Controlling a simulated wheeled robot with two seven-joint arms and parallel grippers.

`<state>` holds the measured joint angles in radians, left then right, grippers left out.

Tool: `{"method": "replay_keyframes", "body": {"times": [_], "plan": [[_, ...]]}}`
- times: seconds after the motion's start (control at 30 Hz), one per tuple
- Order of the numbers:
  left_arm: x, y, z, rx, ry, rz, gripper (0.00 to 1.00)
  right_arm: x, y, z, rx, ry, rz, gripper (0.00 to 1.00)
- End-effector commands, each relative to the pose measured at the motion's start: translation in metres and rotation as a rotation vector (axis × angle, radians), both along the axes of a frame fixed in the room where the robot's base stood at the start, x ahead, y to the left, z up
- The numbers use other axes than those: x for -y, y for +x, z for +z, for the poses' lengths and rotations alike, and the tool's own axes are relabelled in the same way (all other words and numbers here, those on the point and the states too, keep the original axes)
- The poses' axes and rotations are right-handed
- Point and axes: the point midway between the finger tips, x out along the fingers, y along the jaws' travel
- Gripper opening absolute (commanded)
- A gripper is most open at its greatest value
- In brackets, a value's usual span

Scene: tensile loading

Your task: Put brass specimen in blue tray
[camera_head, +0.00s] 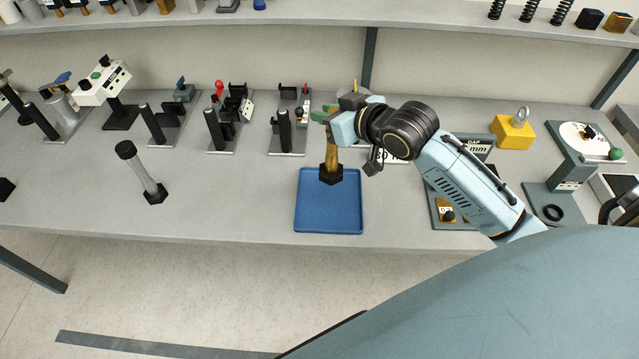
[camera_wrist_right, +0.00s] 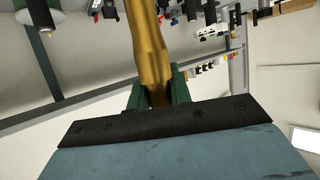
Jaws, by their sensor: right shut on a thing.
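The brass specimen (camera_head: 332,155) is upright in the head view, with a black hexagonal end at its bottom. My right gripper (camera_head: 331,118) is shut on its upper part. The right wrist view shows the brass shaft (camera_wrist_right: 147,45) between the green fingers (camera_wrist_right: 152,92). The blue tray (camera_head: 328,215) lies on the bench, and the specimen's lower end overlaps its back edge in the picture. I cannot tell whether that end touches the tray. The visible tray floor is empty. My left gripper is not in view.
A grey specimen with black ends (camera_head: 143,175) stands left of the tray. Several black fixtures (camera_head: 215,130) line the back of the bench. A yellow weight (camera_head: 513,132) and a gauge panel (camera_head: 462,170) are at the right. The bench is clear between the grey specimen and the tray.

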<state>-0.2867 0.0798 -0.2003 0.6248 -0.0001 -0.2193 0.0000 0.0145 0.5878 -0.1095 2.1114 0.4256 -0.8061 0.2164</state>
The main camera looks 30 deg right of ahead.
Motion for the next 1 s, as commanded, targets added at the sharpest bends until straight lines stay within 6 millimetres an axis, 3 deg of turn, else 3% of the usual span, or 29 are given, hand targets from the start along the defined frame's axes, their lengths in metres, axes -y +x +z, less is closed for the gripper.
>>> {"method": "replay_keyframes", "body": {"times": [0.07, 0.43, 0.7, 1.0], "plan": [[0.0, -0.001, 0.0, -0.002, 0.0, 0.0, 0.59, 0.0, 0.0, -0.002, 0.004, 0.001, 0.0, 0.0], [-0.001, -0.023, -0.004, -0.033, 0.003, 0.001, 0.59, 0.0, 0.0, -0.057, 0.005, 0.002, 0.0, 0.0], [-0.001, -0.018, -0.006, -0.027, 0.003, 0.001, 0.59, 0.0, 0.0, -0.087, 0.003, 0.001, -0.001, 0.0], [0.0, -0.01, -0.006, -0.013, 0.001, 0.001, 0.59, 0.0, 0.0, -0.097, 0.007, -0.001, 0.0, 0.0]]}}
